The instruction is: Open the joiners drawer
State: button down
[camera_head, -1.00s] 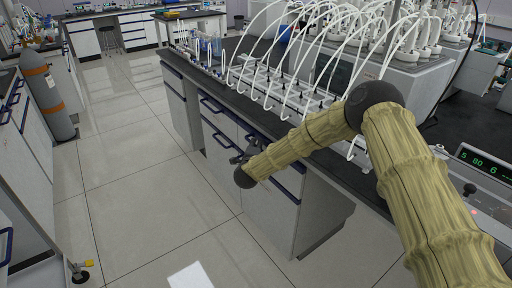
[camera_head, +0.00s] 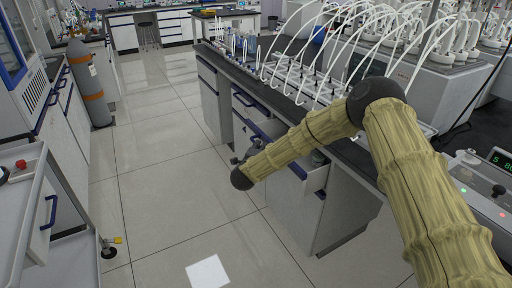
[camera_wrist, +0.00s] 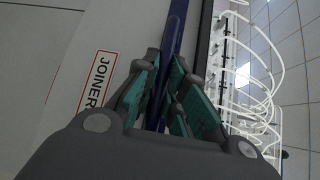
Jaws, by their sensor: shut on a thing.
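The joiners drawer shows a pale front (camera_wrist: 112,28) with a red-framed label (camera_wrist: 97,80), partly covered by my gripper, in the wrist view. Its long blue bar handle (camera_wrist: 174,28) runs between the fingers of my gripper (camera_wrist: 165,78), which is shut on it. In the head view the drawer (camera_head: 314,178) stands partly pulled out of the cabinet under the dark bench. Its side and part of its open top show. My arm hides most of the front and handle, and little of the gripper shows there.
The dark bench (camera_head: 262,88) carries racks with white curved tubes (camera_head: 300,60). A grey gas cylinder (camera_head: 90,85) stands at the left. A grey cart (camera_head: 25,215) is at the near left. The tiled aisle (camera_head: 165,180) is clear.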

jog(key=s+a+b, duration=0.1)
jog(key=s+a, duration=0.3)
jog(key=a, duration=0.5)
jog(key=s+a, duration=0.5)
jog(key=a, duration=0.4)
jog(key=shift+s+a+b, duration=0.2)
jog(key=shift+a+b, duration=0.15)
jog(key=shift+a, duration=0.05)
jog(key=c, duration=1.5)
grip_release()
jog(key=v, duration=1.2)
